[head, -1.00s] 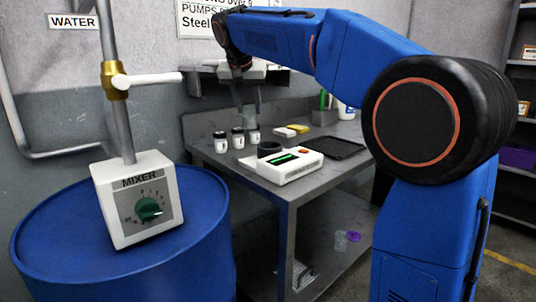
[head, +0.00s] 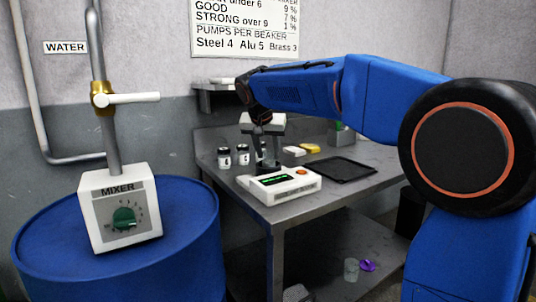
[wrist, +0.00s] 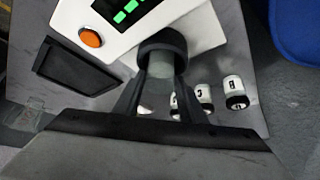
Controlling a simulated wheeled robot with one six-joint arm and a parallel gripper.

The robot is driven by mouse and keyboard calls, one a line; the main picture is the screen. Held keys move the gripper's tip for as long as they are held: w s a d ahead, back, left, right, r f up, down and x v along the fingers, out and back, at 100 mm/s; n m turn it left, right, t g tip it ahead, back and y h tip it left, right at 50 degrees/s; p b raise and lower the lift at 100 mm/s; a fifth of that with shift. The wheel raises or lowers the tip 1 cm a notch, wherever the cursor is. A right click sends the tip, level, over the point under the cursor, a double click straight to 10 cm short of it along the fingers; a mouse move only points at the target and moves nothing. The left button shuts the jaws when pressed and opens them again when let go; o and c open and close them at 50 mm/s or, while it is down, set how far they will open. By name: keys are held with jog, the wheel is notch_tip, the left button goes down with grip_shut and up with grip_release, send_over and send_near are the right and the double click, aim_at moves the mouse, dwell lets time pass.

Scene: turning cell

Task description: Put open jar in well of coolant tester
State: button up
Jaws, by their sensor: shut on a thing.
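The coolant tester (head: 284,186) is a white box with a green-lit display and an orange button, standing on the grey bench. Its well has a black ring (wrist: 163,40), seen in the wrist view. My gripper (head: 265,160) points down over the tester's well end. In the wrist view my gripper (wrist: 160,78) is shut on the open jar (wrist: 160,67), a grey, see-through jar. The jar lines up with the black ring, and its end overlaps the ring. I cannot tell how deep it sits, because the fingers hide much of it.
A black tray (head: 345,169) lies right of the tester. Yellow and white blocks (head: 309,148) lie behind it. A clear vessel (head: 351,269) and a purple item (head: 368,265) are on the lower shelf.

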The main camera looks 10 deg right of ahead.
jog(key=shift+f, duration=0.35)
jog(key=shift+f, duration=0.1)
jog(key=o, duration=1.1)
jog(key=shift+o, duration=0.2)
jog(key=v, duration=1.2)
jog(key=s+d+f+n+y, duration=0.1)
jog(key=s+d+f, duration=0.4)
jog(key=s+f, duration=1.1)
jog(key=s+d+f+n+g+y, duration=0.1)
jog(key=s+d+f+n, duration=0.3)
jog(key=s+f, duration=1.2)
jog(key=s+d+y, duration=0.1)
jog(key=s, duration=0.4)
jog(key=shift+d+f, duration=0.15)
jog(key=shift+d, duration=0.1)
